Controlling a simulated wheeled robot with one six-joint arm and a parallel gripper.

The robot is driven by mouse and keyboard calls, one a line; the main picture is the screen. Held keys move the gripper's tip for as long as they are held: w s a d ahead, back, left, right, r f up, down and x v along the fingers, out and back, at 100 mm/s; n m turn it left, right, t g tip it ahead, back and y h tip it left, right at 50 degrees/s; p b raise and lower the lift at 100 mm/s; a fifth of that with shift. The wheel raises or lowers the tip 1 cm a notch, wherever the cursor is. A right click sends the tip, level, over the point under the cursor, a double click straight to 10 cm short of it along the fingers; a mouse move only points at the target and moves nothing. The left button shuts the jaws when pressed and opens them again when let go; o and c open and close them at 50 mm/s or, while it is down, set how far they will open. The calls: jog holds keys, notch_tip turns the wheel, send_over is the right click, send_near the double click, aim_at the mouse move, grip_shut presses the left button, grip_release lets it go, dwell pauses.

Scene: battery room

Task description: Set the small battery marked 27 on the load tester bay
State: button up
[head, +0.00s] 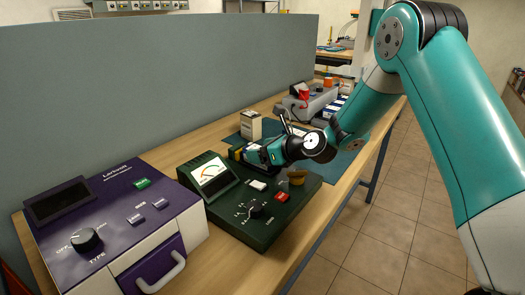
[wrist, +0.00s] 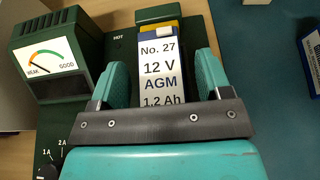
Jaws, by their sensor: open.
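The small battery marked No. 27 (wrist: 162,75) has a white label reading 12 V AGM 1.2 Ah and a yellow and dark top end. It is on the green load tester (wrist: 92,25), beside the dial meter and the word HOT. The load tester (head: 232,218) also shows in the head view, where my gripper (head: 258,152) is over its far end. In the wrist view my gripper (wrist: 163,78) is open, with one finger on each side of the battery and small gaps visible. The battery's underside and its contact with the bay are hidden.
A cream box (head: 250,125) is behind my gripper. A grey unit with a red part (head: 308,103) stands farther back by a blue mat (head: 345,160). A grey partition (head: 150,85) runs behind the bench.

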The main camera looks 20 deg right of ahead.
jog(key=b+v, duration=0.1)
jog(key=v, duration=1)
jog(key=shift+s+d+r, duration=0.1)
jog(key=shift+s+d, duration=0.1)
jog(key=shift+s, duration=0.05)
jog(key=s+a+r+n+g, duration=0.2)
jog(key=s+a+n+g, duration=0.3)
jog(key=s+n, duration=0.4)
jog(key=s+a+r+n+g, duration=0.2)
jog(key=s+a+n, duration=0.5)
jog(key=n, duration=0.4)
jog(key=s+d+r+n+g+h, duration=0.1)
jog(key=s+n+g+h, duration=0.2)
jog(key=s+n, duration=1.1)
jog(key=shift+s+r+n+g+h, duration=0.3)
jog(key=shift+n+g, duration=0.1)
jog(key=shift+n, duration=0.6)
jog(key=shift+w+d, duration=0.1)
notch_tip(320, 180, up, 4)
jog(key=p, duration=0.4)
jog(key=shift+r, duration=0.1)
